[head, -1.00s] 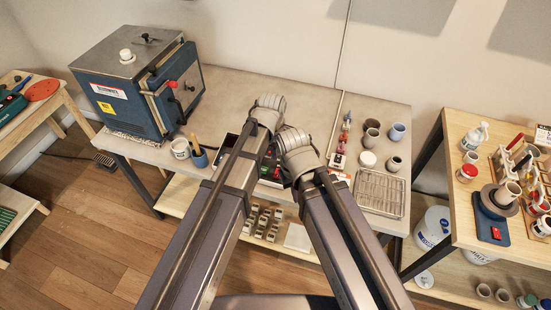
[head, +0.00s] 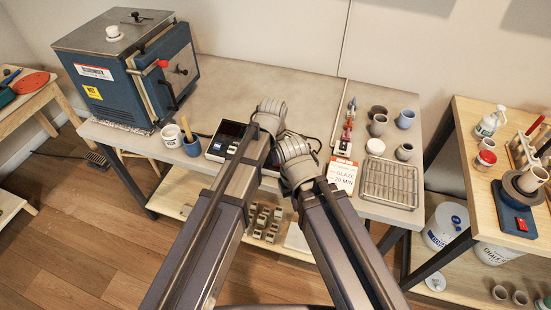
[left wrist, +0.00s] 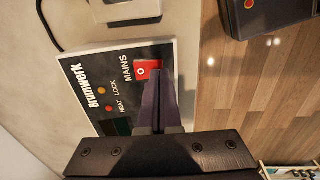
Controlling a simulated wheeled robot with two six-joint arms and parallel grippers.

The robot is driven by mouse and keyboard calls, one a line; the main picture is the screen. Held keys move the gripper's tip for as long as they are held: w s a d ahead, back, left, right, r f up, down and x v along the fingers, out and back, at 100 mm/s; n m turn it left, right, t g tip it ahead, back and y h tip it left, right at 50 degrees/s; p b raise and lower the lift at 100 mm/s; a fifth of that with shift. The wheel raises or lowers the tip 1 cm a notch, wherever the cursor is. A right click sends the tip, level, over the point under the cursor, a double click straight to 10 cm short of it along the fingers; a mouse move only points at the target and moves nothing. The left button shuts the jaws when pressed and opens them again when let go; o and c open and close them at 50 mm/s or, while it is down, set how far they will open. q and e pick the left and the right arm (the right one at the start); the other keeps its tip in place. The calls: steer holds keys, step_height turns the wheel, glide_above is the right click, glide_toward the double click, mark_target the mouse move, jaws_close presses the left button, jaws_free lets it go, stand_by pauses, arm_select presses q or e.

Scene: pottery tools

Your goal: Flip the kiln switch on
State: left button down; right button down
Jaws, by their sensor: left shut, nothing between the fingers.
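The kiln (head: 128,75) is a blue box with a grey lid and a red-knobbed handle, at the back left of the table in the head view. A control box (head: 222,142) with a dark face sits at the table's front edge, partly behind my left arm. In the left wrist view its Brunwerk panel (left wrist: 88,78) shows two small lamps, a dark display and a red mains switch (left wrist: 143,68) marked O. My left gripper (left wrist: 160,74) is shut and empty, its tips over or beside the switch's edge; contact cannot be told. My right gripper is hidden.
A white cup (head: 171,136) and a tool pot (head: 191,146) stand left of the control box. A glaze sign (head: 342,174), a wire rack (head: 390,183) and several cups stand to the right. The table's back middle is clear.

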arm_select(q)
steer(key=shift+f, duration=0.4)
steer(key=shift+f+b, duration=0.25)
steer(key=shift+b, duration=0.15)
steer(key=shift+r, duration=0.15)
steer(key=shift+w, duration=0.1)
steer(key=shift+w+d+r+p, duration=0.25)
steer(key=shift+w+r+p, duration=0.1)
steer(key=shift+w+p, duration=0.25)
